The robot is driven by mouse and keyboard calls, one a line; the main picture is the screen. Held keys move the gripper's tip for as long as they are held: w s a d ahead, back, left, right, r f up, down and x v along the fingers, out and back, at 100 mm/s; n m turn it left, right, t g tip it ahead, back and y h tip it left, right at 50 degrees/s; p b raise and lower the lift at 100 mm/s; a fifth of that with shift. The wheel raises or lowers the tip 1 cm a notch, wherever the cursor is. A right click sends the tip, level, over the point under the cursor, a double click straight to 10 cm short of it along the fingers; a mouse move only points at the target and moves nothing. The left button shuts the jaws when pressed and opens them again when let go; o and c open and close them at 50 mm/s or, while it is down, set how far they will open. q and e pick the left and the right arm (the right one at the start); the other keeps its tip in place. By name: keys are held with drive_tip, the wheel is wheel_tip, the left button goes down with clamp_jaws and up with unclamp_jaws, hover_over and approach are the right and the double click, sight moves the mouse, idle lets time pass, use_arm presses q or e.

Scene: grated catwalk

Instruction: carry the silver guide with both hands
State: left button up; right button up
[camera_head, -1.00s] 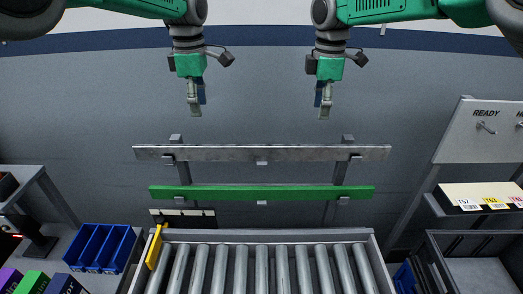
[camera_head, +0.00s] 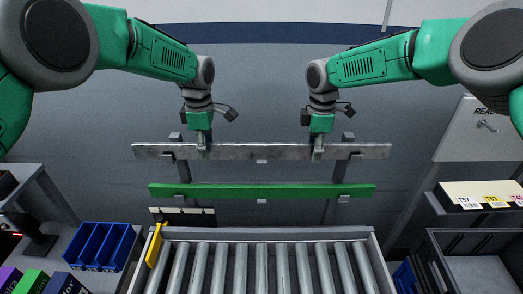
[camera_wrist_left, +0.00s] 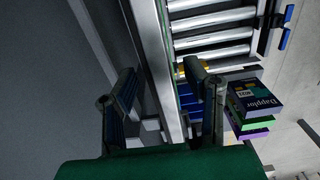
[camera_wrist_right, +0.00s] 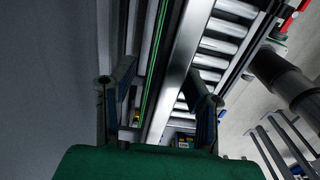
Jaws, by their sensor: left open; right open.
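The silver guide (camera_head: 262,152) is a long, straight metal bar resting level on the upper pair of wall brackets. My left gripper (camera_head: 202,149) points down at the guide's left half, and my right gripper (camera_head: 317,151) at its right half. Both are open. In the left wrist view the guide (camera_wrist_left: 155,45) runs between the two spread fingers. In the right wrist view the guide (camera_wrist_right: 185,60) also runs between the spread fingers. Whether any finger touches the bar cannot be told.
A green guide (camera_head: 262,192) sits on lower brackets below. A roller conveyor (camera_head: 262,236) with a yellow piece (camera_head: 154,246) at its left end lies in front. Blue bins (camera_head: 98,246) stand at left, a shelf (camera_head: 475,197) with labels at right. The wall is close behind.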

drive_tip(key=shift+f, duration=0.1)
use_arm(q)
drive_tip(key=shift+d, duration=0.1)
clamp_jaws()
use_arm(e)
drive_tip(key=shift+d, duration=0.1)
clamp_jaws()
use_arm(q)
drive_tip(key=shift+r, duration=0.1)
